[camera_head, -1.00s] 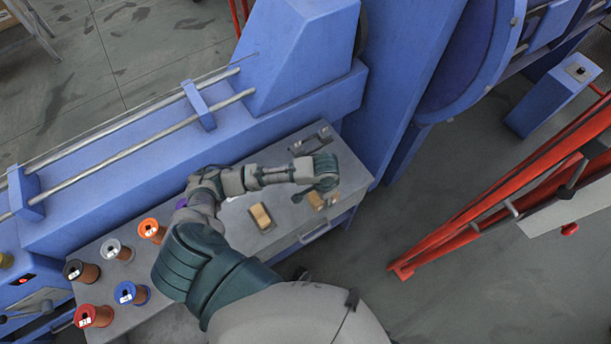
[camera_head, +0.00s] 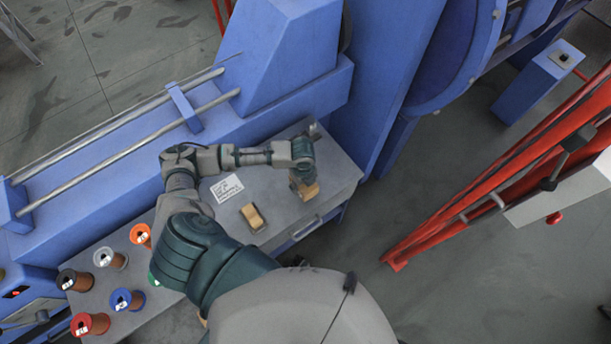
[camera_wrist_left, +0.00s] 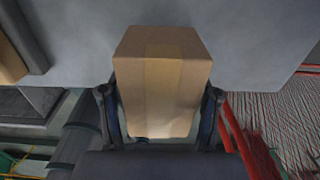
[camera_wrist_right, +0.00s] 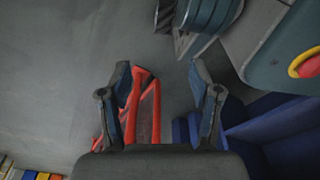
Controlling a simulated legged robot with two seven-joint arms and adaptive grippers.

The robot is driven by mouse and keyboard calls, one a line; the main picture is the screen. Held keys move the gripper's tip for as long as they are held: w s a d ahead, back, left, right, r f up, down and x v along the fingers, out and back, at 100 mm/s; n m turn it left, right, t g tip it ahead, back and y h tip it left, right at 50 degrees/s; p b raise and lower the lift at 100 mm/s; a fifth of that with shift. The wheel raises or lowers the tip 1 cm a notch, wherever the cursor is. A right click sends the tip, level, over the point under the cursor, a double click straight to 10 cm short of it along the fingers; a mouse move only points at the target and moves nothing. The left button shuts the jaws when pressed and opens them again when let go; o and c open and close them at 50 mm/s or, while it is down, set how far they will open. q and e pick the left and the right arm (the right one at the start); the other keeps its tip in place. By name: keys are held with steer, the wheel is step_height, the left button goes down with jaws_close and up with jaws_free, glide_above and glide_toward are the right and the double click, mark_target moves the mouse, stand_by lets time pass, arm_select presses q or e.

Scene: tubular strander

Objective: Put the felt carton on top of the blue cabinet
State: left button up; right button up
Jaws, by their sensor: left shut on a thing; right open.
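A small brown carton (camera_head: 308,191) is between the fingers of my left gripper (camera_head: 302,180) at the right end of the grey bench. The left wrist view shows the carton (camera_wrist_left: 163,80) upright with a finger on each side; I cannot tell from its faces whether it is the felt one. A second tan carton (camera_head: 253,217) lies on the bench to its left. My right gripper (camera_wrist_right: 158,75) is open and empty over the floor. A small blue cabinet-like box (camera_head: 538,85) stands at the upper right; I cannot tell whether it is the named cabinet.
Several spools, including a red one (camera_head: 90,324), stand on the left of the bench (camera_head: 285,230). A white paper (camera_head: 227,188) lies behind the second carton. The blue machine (camera_head: 280,60) rises behind the bench. A red frame (camera_head: 480,180) stands right, with clear floor between.

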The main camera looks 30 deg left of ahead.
arm_select(q)
steer(key=w, duration=0.1)
steer(key=w+a, duration=0.1)
steer(key=w, duration=0.3)
steer(key=shift+a+f, duration=0.25)
steer(key=shift+f, duration=0.05)
step_height(320, 180, down, 4)
steer(key=shift+r+b, duration=0.25)
steer(key=shift+b, duration=0.25)
steer(key=o, duration=1.2)
steer(key=shift+s, duration=0.1)
arm_select(e)
steer(key=shift+w+a+r, duration=0.15)
steer(key=shift+w+r, duration=0.8)
steer(key=shift+w, duration=0.3)
arm_select(q)
steer(key=shift+r, duration=0.35)
step_height(320, 180, up, 12)
steer(key=shift+f+p, duration=0.25)
steer(key=shift+p, duration=0.75)
arm_select(e)
steer(key=s+f, duration=0.3)
steer(key=s, duration=0.1)
steer(key=shift+d, duration=0.35)
steer(key=shift+r, duration=0.1)
